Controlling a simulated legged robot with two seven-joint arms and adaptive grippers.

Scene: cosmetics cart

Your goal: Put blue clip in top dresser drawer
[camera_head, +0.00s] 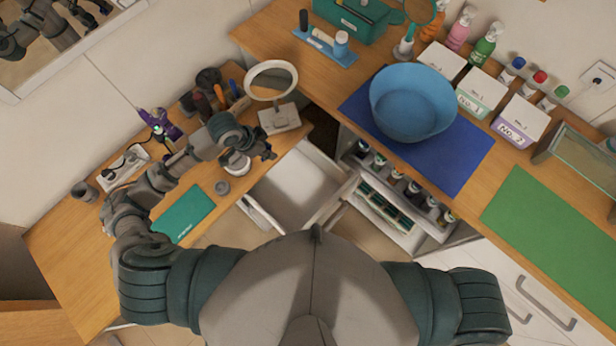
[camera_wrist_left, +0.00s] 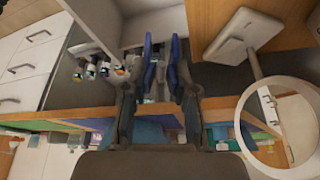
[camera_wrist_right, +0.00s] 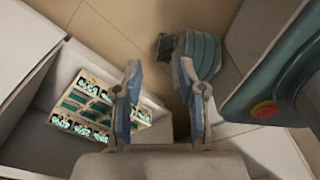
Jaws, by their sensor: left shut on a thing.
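My left gripper (camera_head: 264,150) is above the small desk, at the back left edge of an open white drawer (camera_head: 297,187). That drawer's inside looks bare. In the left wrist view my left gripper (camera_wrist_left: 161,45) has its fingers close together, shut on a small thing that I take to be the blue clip. The clip is mostly hidden by the fingers, and its shape cannot be made out.
A round mirror (camera_head: 271,84) stands close behind my left gripper; it also shows in the left wrist view (camera_wrist_left: 245,120). A blue bowl (camera_head: 412,103) stands on the counter. A teal notebook (camera_head: 183,214) lies on the desk.

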